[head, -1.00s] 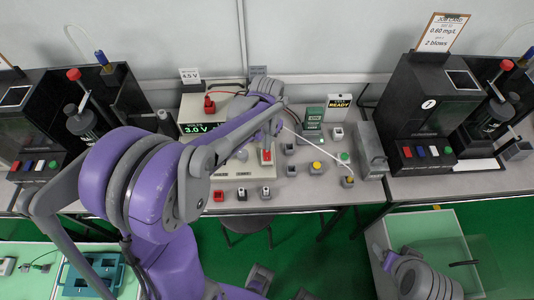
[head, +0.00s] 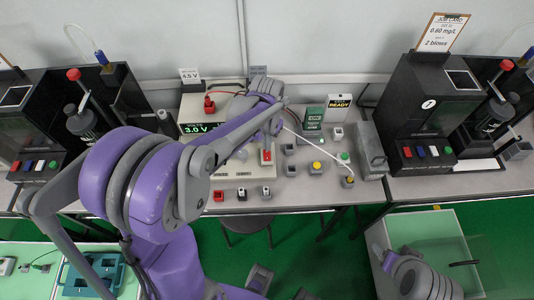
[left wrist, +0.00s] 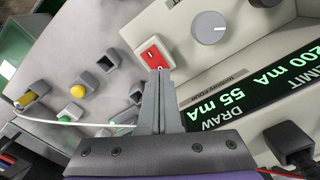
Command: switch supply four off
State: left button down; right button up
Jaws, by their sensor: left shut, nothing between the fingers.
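A red rocker switch (left wrist: 153,55) in a white frame sits on a beige supply unit. In the left wrist view the closed fingertips of my left gripper (left wrist: 159,73) are right at its lower edge. Whether they touch it, I cannot tell. In the head view the red switch (head: 267,156) shows just below my left wrist. The gripper is empty. The supply's display (left wrist: 255,90) shows a limit of 200 mA and a draw of 55 mA. A grey knob (left wrist: 209,28) is beside the switch. My right gripper is not visible.
Buttons and small switches (head: 317,168) stand on the table right of the supply. A white cable (head: 312,140) crosses among them. Black tester machines (head: 425,100) stand at both sides. A "READY" sign (head: 339,103) stands at the back. A stool (head: 245,224) is under the table.

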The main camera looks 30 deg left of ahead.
pick_arm(q)
jog(key=shift+f+b, duration=0.6)
jog(key=shift+f, duration=0.35)
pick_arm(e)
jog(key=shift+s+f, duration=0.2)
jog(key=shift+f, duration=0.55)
pick_arm(q)
jog(key=shift+r+p, duration=2)
jog(key=shift+r, duration=1.6)
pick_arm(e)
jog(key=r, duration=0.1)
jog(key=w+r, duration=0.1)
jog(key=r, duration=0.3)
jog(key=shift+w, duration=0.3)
pick_arm(q)
jog(key=s+d+r+t, duration=0.1)
jog(key=s+d+t, duration=0.1)
jog(key=s, duration=0.5)
jog(key=s+d+r+t, duration=0.2)
jog(key=s+d+t, duration=0.1)
jog(key=s, duration=0.5)
jog(key=shift+d+t, duration=0.3)
jog(key=shift+d, duration=0.55)
